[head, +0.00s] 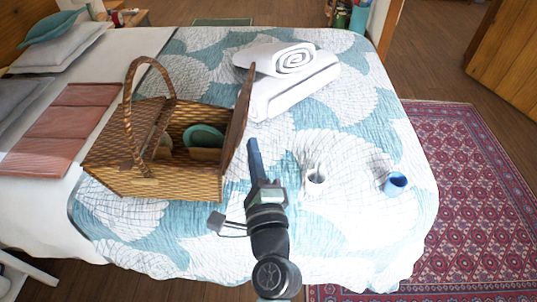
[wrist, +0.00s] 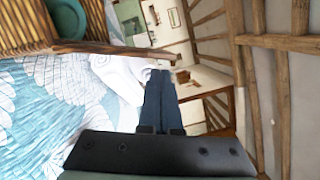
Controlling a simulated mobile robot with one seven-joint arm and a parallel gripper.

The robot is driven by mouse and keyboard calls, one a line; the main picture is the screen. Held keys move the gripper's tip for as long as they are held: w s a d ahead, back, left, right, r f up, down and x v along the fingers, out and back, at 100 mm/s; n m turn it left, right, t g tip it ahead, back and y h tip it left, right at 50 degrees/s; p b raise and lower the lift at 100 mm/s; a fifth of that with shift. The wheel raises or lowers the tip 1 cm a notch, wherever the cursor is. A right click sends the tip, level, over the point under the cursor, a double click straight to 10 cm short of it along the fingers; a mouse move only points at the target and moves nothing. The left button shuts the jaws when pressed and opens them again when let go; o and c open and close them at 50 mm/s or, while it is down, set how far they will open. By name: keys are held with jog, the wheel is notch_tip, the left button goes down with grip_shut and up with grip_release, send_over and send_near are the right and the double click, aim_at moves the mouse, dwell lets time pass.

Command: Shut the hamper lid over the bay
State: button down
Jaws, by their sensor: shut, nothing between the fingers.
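A wicker hamper (head: 155,186) with an arched handle (head: 130,88) stands on the bed. Its left lid (head: 122,125) lies closed. Its right lid (head: 240,110) stands raised, nearly upright, at the right side of the open bay. A teal round dish (head: 203,137) sits in that bay; the rest of the contents is partly hidden. My gripper (head: 252,143) is shut and empty, just right of the raised lid and on its outer side. In the wrist view the shut fingers (wrist: 160,78) point ahead, with the lid's edge (wrist: 105,48) close by; contact cannot be told.
A rolled white towel on a folded one (head: 292,90) lies behind my gripper. A folded pink cloth (head: 65,130) lies left of the hamper. The quilt (head: 360,235) at front right is clear.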

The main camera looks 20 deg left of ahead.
jog(key=shift+a+r, duration=0.1)
jog(key=shift+a, duration=0.2)
jog(key=shift+s+r, duration=0.1)
